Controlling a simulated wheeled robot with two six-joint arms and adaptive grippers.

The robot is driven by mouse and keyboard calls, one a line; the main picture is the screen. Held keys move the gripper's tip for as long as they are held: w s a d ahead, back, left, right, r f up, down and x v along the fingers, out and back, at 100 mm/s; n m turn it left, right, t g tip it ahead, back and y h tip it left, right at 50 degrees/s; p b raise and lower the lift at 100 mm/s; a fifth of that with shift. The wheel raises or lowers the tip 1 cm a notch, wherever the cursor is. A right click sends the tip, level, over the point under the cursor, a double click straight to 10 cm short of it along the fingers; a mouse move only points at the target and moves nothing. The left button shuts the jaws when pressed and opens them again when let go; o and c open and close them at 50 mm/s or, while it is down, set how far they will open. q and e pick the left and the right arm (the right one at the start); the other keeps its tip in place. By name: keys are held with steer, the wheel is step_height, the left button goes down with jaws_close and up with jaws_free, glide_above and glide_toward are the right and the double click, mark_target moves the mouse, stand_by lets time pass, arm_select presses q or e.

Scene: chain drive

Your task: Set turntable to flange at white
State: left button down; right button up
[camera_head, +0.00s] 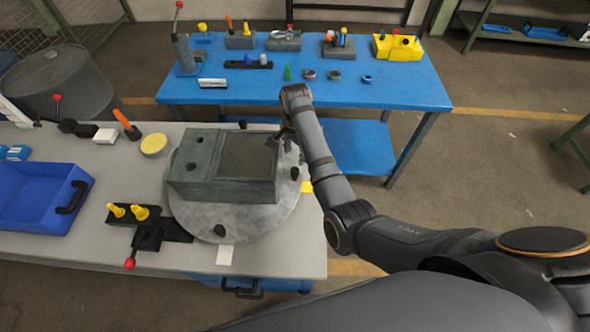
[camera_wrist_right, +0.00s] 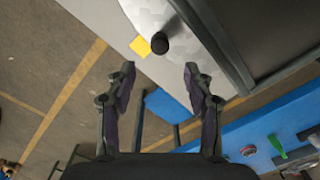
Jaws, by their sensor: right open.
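The turntable (camera_head: 262,221) is a round grey metal disc on the grey table. A grey-green box-shaped housing (camera_head: 188,192) sits on it. Dark pegs stand near its rim, one at the front (camera_head: 219,230) and one at the right (camera_head: 295,173). A white mark (camera_head: 225,255) lies at the front rim and a yellow mark (camera_head: 306,187) at the right rim. I cannot tell which face is the flange. My right gripper (camera_head: 279,137) is open and empty at the back right of the turntable. In the right wrist view, a dark peg (camera_wrist_right: 160,43) is ahead of the open fingers (camera_wrist_right: 158,80), apart from them.
A blue tray (camera_head: 72,205) and a black fixture with yellow pegs (camera_head: 140,213) stand left of the turntable. A yellow round piece (camera_head: 154,145) lies behind. A blue table (camera_head: 410,88) with tools stands at the back. My right arm crosses the right side.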

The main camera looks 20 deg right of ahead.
mark_target(295, 169)
step_height(295, 169, down, 10)
steer(key=shift+f+p, duration=0.15)
steer(key=shift+p, duration=0.55)
jaws_close()
